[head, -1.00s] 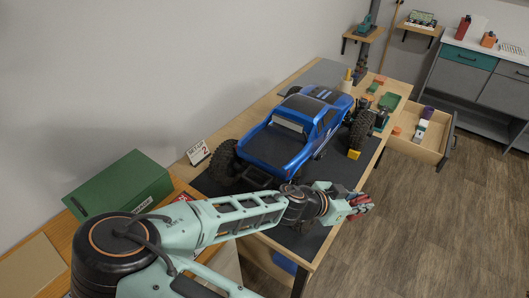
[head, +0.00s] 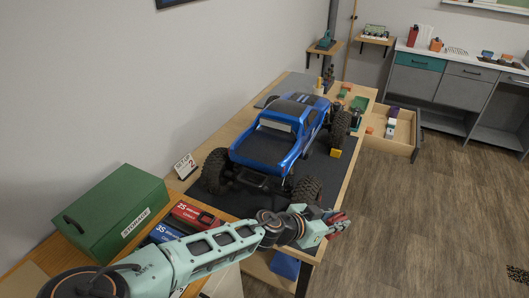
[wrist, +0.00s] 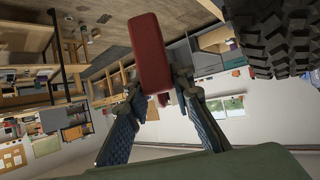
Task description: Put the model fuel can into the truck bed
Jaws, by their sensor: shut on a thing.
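The blue truck (head: 302,118) stands on a dark mat on the workbench, its open dark bed (head: 264,148) facing my side. My gripper (head: 338,222) is at the bench's near right edge, to the right of and nearer than the truck's rear wheel (head: 306,190). In the wrist view, my gripper (wrist: 161,92) is shut on the red model fuel can (wrist: 150,48), which sticks out beyond the fingers. In the head view the can shows only as a small red patch. A large black tyre (wrist: 275,35) is at the upper right of the wrist view.
A green storage box (head: 110,205) and red and blue packs (head: 197,215) lie at the near left. A "2" sign (head: 186,166) stands left of the truck. A yellow block (head: 335,153) is right of it. An open drawer (head: 385,135) sticks out at the far right.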

